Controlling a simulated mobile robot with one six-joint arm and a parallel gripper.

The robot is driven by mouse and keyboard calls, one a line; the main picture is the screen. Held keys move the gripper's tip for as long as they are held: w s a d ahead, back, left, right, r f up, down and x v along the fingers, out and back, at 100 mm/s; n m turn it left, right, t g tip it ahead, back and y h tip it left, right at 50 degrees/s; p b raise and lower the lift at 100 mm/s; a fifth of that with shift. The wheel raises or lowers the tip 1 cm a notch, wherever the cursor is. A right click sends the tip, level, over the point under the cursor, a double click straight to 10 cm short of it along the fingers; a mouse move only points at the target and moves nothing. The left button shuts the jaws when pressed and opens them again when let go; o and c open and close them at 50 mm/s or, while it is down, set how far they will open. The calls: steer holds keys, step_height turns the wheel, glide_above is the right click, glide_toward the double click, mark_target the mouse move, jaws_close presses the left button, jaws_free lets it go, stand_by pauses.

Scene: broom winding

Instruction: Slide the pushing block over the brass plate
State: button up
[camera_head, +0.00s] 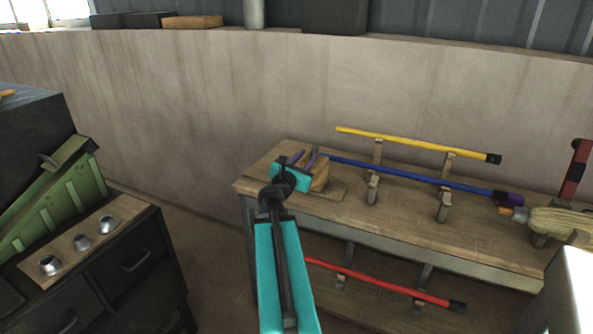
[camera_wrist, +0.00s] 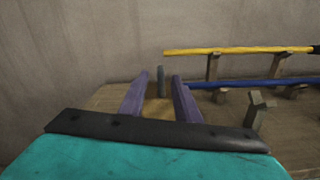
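My gripper (camera_head: 306,160), teal with purple fingers, is over the left end of the wooden workbench. In the wrist view its fingers (camera_wrist: 159,95) are spread apart, with nothing gripped between them. A light wooden block (camera_head: 321,178), which looks like the pushing block, is right by the fingers and partly hidden by my gripper. In the wrist view a yellowish-brown surface (camera_wrist: 158,110) and an upright grey peg (camera_wrist: 160,78) show between and beyond the fingers. I cannot tell whether the fingers touch the block. I cannot make out the brass plate for certain.
A blue rod (camera_head: 410,174) and a yellow rod (camera_head: 420,144) lie on wooden supports right of my gripper. A bristle bundle (camera_head: 560,225) is at the bench's right end. A red rod (camera_head: 380,281) lies below. A dark cabinet (camera_head: 130,280) stands left, across a floor gap.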

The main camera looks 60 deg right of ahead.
steer(key=shift+a+r+p, duration=0.1)
steer(key=shift+a+p, duration=0.5)
steer(key=shift+p, duration=2.7)
steer(key=a+p, duration=0.1)
steer(key=p, duration=0.3)
steer(key=a+p, duration=0.1)
steer(key=p, duration=0.3)
steer(key=shift+s+a+p, duration=0.2)
steer(key=shift+a+p, duration=0.15)
steer(key=shift+p, duration=0.05)
steer(key=shift+a+p, duration=0.35)
steer(key=shift+p, duration=0.55)
steer(key=shift+s+a+r+p, duration=0.1)
steer(key=shift+a+p, duration=0.25)
steer(key=shift+p, duration=0.5)
steer(key=shift+s+a+p, duration=0.15)
steer(key=shift+a+p, duration=1.2)
steer(key=shift+p, duration=0.35)
